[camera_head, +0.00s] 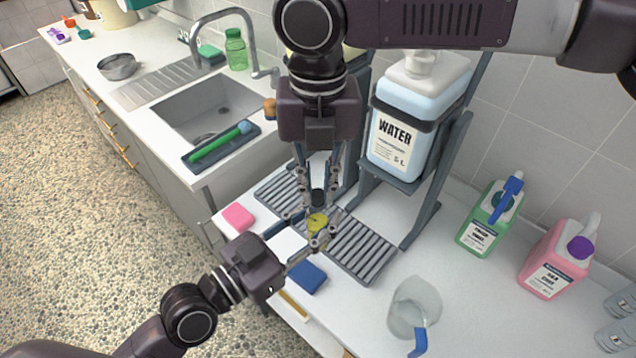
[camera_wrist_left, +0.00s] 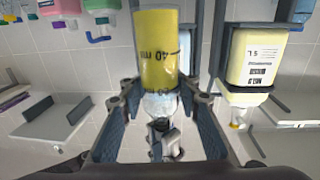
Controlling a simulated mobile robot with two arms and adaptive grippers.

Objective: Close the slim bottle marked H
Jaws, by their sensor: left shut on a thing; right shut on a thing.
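A slim bottle with a yellow label (camera_head: 317,223) is between the fingers of my left gripper (camera_head: 302,238), above the grey drying rack. In the left wrist view the yellow label (camera_wrist_left: 160,50) shows "40 m" in dark print, with a clear section beside it; no H is readable. My left gripper is shut on this bottle. My right gripper (camera_head: 318,200) comes down from above and is shut on a small dark cap (camera_head: 317,197), just above the bottle in the head view. I cannot tell whether cap and bottle touch.
The grey slatted rack (camera_head: 362,248) lies below the grippers. A water canister (camera_head: 400,138) on a stand is just right of them. The sink (camera_head: 205,108) is left.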

